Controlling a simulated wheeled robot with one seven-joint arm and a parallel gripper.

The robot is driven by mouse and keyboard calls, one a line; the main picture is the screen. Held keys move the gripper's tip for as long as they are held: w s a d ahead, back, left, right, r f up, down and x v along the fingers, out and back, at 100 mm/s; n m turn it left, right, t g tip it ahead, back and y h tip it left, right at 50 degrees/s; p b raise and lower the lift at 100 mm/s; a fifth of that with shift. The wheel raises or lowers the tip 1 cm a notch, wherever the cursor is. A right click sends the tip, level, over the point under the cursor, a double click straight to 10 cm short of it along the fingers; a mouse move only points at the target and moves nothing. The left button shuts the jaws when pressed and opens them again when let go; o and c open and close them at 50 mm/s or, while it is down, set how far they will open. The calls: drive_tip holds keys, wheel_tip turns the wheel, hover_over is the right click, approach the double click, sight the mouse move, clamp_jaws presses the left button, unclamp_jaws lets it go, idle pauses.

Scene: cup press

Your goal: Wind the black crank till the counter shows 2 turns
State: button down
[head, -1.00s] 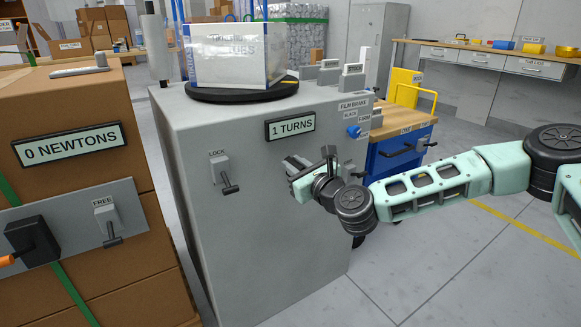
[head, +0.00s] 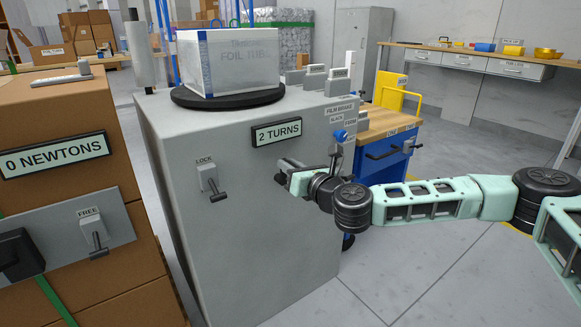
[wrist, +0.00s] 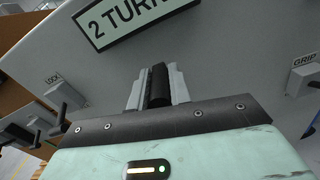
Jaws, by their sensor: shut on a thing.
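The counter (head: 276,132) on the grey cabinet reads 2 TURNS; it also shows, cut off at the top, in the wrist view (wrist: 130,15). My gripper (head: 284,174) is at the cabinet front, just below the counter. In the wrist view its two grey fingers (wrist: 158,88) are shut on the black crank's handle (wrist: 158,84), which stands between them. The rest of the crank is hidden behind my gripper and arm in the head view.
A wrapped box (head: 229,60) sits on the black turntable (head: 228,97) on top of the cabinet. A LOCK lever (head: 212,182) is left of my gripper. Stacked cartons with a 0 NEWTONS display (head: 55,155) stand at left. A blue cart (head: 388,160) stands behind at right.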

drive_tip(key=shift+f, duration=0.1)
drive_tip(key=c, duration=1.3)
unclamp_jaws()
drive_tip(key=p+v, duration=0.3)
drive_tip(key=v, duration=1.4)
drive_tip(key=shift+d, duration=0.2)
drive_tip(key=shift+s, duration=0.15)
